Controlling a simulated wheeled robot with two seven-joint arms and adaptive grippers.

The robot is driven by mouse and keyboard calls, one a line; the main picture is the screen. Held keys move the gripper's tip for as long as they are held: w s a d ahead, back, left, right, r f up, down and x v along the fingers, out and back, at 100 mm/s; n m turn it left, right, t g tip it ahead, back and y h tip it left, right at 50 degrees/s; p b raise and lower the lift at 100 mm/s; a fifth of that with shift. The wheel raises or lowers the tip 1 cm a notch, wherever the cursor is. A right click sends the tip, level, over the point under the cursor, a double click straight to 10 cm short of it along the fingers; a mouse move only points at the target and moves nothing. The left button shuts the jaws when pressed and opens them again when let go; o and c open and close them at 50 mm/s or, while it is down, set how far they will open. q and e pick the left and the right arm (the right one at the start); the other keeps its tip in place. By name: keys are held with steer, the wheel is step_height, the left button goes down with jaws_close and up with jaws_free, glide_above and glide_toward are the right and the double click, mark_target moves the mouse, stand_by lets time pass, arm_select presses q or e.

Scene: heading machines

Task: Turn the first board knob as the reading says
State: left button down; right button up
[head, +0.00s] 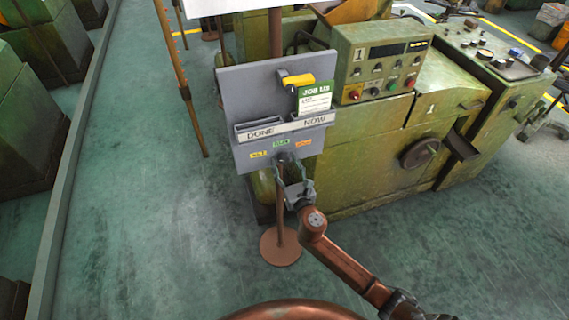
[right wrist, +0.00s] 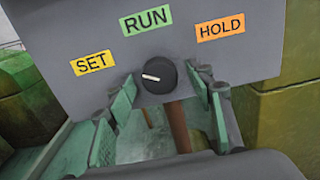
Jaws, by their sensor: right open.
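The first board's knob (right wrist: 159,76) is round and black with a white pointer line, which points left, roughly toward the yellow SET label (right wrist: 93,63). A green RUN label (right wrist: 146,20) is above it and an orange HOLD label (right wrist: 221,27) is at upper right. The knob is on the grey board (head: 245,88), at its lower edge. My right gripper (head: 299,188) is open just below the board; in the right wrist view its fingers (right wrist: 168,90) are on either side of the knob, with gaps visible. The job card (head: 315,98) has a green header; its small text is unreadable. My left gripper is not in view.
The board has DONE (head: 260,133) and NOW (head: 314,122) pockets and a yellow piece (head: 297,80) on top. It stands on a post with a round brown base (head: 281,246). A green machine (head: 380,150) with a control panel stands behind right. Floor at left is clear.

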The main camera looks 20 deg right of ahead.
steer(key=shift+w, duration=0.2)
steer(key=shift+c, duration=0.2)
steer(key=c, duration=1.1)
